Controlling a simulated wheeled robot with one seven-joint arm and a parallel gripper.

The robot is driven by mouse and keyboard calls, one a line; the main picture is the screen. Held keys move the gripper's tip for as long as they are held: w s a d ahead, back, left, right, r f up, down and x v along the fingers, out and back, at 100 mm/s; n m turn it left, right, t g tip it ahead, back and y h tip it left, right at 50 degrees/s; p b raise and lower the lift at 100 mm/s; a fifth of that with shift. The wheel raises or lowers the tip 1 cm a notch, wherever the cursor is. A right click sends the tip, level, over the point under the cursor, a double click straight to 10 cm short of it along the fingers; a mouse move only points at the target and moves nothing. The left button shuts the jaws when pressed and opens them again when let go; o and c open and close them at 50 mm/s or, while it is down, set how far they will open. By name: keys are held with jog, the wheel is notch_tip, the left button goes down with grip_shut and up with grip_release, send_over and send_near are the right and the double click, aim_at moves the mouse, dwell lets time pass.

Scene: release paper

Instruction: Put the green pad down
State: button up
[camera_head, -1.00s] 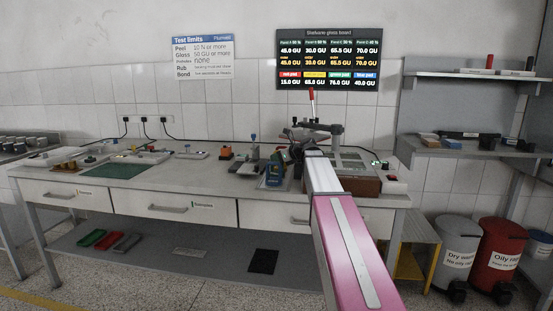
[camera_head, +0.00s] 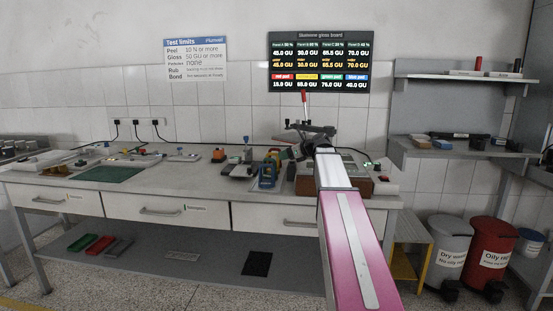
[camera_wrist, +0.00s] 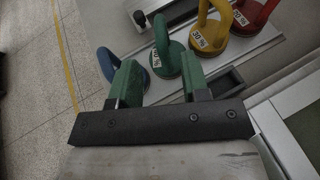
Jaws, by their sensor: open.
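The green pad (camera_wrist: 168,62), a round disc with a loop handle and a white label, stands just beyond my gripper in the wrist view. My gripper (camera_wrist: 157,68) is open, with its two green fingers apart. The pad shows in the gap between the fingertips, and I see no finger closed on it. I cannot tell whether the pad is fully seated on the surface below.
A blue pad (camera_wrist: 106,64) lies left of the green one; a yellow pad (camera_wrist: 210,40) and a red pad (camera_wrist: 252,14) stand to its right. Open floor (camera_wrist: 35,110) shows at the left. In the head view the bench (camera_head: 215,195) carries several instruments; a green mat (camera_head: 110,174) lies left.

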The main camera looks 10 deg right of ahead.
jog(key=shift+v, duration=1.4)
